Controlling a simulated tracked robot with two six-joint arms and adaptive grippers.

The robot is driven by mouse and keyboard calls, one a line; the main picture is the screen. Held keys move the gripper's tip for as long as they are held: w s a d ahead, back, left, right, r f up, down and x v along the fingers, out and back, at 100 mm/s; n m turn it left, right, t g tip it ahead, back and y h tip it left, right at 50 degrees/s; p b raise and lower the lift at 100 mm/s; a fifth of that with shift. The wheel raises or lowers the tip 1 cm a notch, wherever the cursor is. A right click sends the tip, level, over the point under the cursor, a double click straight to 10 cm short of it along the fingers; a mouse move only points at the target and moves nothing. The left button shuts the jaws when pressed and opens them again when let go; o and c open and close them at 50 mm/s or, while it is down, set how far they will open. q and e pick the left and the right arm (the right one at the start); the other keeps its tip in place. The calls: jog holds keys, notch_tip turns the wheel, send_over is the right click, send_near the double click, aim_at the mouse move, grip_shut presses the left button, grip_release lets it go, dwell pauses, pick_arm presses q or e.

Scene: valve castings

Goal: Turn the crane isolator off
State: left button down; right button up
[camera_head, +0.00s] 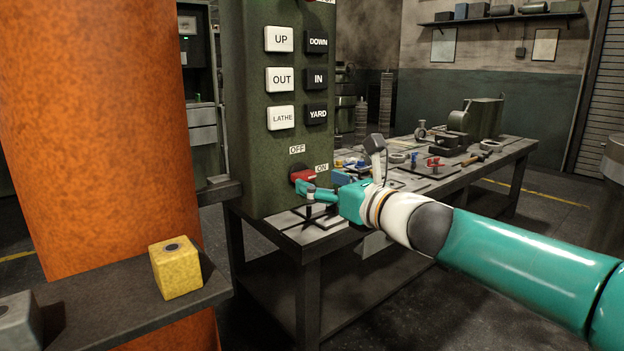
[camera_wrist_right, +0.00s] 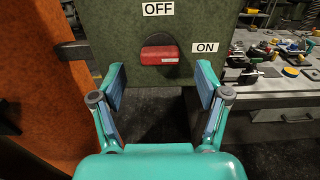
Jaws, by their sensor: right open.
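The crane isolator is a red handle (camera_head: 303,174) low on the green control box (camera_head: 240,120). Its OFF label (camera_head: 297,149) is above it and its ON label (camera_head: 321,168) is to its right. In the right wrist view the red handle (camera_wrist_right: 160,55) lies level, in line with the ON side rather than up toward OFF. My right gripper (camera_head: 308,190) is at the box front, close to the handle. In the right wrist view my right gripper (camera_wrist_right: 161,78) is open, its fingers apart on either side below the handle, with nothing between them. My left gripper is not in view.
White and black push buttons (camera_head: 280,80) sit above the isolator. An orange column (camera_head: 95,120) stands left, with a yellow block (camera_head: 176,268) on a dark shelf (camera_head: 125,312). A workbench (camera_head: 500,155) with castings and tools stands behind my right arm.

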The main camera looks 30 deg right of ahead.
aim_at(307, 177)
jog(key=shift+w+a, duration=0.15)
jog(key=shift+w, duration=2.05)
